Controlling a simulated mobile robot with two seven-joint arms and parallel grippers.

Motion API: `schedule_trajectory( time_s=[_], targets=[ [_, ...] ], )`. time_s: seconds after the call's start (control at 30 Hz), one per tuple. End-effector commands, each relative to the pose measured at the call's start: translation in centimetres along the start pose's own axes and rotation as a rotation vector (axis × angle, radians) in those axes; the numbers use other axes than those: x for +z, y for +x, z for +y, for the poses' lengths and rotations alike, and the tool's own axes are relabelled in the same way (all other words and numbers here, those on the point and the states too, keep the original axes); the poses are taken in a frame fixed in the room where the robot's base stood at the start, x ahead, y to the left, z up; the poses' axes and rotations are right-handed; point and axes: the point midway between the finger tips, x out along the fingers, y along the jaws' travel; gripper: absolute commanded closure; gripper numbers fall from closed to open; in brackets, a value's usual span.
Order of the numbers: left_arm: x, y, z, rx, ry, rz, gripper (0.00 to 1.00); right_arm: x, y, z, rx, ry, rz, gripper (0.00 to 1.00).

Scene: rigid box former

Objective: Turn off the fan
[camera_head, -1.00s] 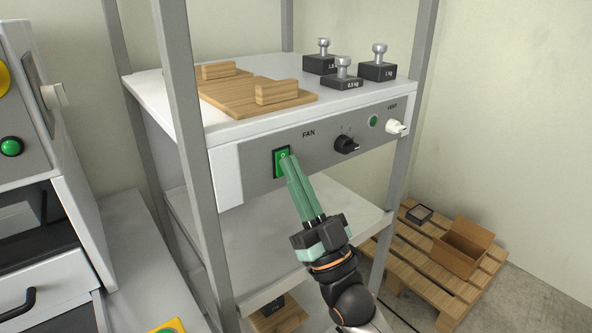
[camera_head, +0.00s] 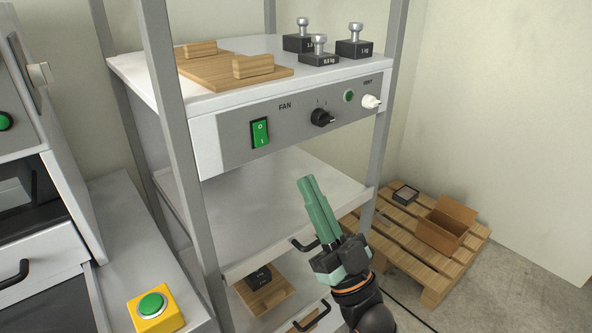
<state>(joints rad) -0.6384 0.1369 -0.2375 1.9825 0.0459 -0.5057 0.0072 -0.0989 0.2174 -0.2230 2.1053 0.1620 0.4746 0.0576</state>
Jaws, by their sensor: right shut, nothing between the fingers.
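The fan switch (camera_head: 260,133) is a green rocker in a black frame, marked O at the top and I at the bottom. It sits on the grey front panel (camera_head: 228,146), left of the word FAN and a black knob (camera_head: 322,117). I cannot tell for sure which half of the rocker is pressed in. My right gripper (camera_head: 308,181), with green fingers, is shut and empty. It is below and to the right of the switch, apart from it, in front of the middle shelf. My left gripper is not in view.
A wooden board (camera_head: 215,72) and several weights (camera_head: 319,54) stand on top of the unit. Grey rack posts (camera_head: 176,120) frame it. A yellow box with a green button (camera_head: 152,304) is at lower left. A pallet (camera_head: 400,232) with boxes is at right.

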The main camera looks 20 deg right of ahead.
Motion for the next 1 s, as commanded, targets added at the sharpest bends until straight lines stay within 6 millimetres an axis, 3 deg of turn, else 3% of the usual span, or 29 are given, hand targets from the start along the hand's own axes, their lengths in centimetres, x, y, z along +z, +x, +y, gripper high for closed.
schedule_trajectory(
  time_s=[0.23, 0.8, 0.87, 1.0],
  targets=[
    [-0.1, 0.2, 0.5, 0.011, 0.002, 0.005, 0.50, -0.4, -2.3, 0.0, 0.000, 0.001, 0.000, 1.00],
    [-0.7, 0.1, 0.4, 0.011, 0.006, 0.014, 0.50, -0.4, -2.4, 0.0, 0.002, 0.000, -0.008, 1.00],
    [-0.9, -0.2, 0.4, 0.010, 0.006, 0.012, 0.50, 0.3, -2.5, 0.1, 0.009, 0.000, -0.046, 1.00],
    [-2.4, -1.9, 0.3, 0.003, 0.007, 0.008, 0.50, 4.9, -5.0, 0.2, 0.053, 0.000, -0.322, 1.00]
  ],
)
